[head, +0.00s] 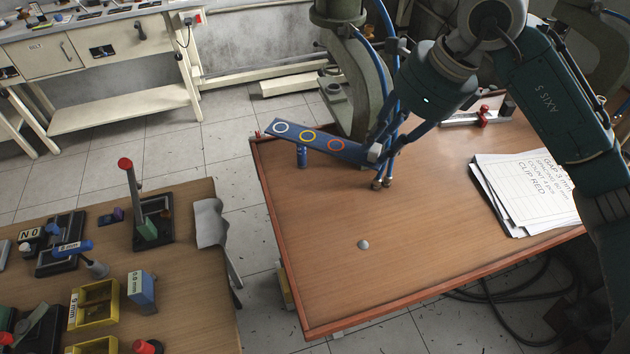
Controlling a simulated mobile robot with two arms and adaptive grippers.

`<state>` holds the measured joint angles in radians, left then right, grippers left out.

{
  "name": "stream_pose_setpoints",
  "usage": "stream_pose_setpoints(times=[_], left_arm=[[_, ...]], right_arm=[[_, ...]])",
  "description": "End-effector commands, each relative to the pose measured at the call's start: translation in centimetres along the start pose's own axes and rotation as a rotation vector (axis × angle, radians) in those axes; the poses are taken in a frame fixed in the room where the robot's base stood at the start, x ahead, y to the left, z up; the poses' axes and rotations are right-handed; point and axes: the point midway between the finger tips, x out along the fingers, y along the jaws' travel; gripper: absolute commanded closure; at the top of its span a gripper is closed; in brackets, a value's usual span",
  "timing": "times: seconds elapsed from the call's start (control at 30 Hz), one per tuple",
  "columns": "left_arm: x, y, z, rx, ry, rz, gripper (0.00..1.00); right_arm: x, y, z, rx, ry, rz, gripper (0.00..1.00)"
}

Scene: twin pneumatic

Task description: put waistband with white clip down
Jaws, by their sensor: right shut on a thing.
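My right gripper (382,180) reaches in from the upper right and points down over the brown table (420,270), beside the right end of a blue panel (321,140) with white, yellow and red rings. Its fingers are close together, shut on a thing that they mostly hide. I cannot make out a band or a white clip there, nor tell whether the fingertips touch the table. My left gripper is not in view.
A stack of papers (515,196) lies on the right of the table. A small grey knob (363,244) stands near the middle, with bare wood around it. A green-grey machine (352,70) rises behind. A second bench (190,290) with blocks and yellow bins (95,303) stands at left.

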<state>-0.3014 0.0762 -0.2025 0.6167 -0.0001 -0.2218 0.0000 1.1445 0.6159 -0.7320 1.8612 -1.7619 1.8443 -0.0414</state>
Motion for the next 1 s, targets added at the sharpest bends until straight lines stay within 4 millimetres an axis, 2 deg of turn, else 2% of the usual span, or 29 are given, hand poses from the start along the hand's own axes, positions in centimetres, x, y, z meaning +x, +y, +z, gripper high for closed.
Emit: stream_pose_setpoints(times=[0.17,0.6,0.7,1.0], left_arm=[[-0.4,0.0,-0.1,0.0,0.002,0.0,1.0],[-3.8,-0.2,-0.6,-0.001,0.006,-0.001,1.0],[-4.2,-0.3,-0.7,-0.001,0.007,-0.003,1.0],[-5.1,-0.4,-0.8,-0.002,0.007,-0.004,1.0]], right_arm=[[1.0,0.0,-0.4,0.014,0.004,0.0,1.0],[11.3,0.1,-4.4,0.013,0.005,0.003,1.0],[13.1,0.0,-5.0,0.011,0.004,0.001,1.0],[16.1,0.0,-6.2,0.012,0.005,0.001,1.0]])
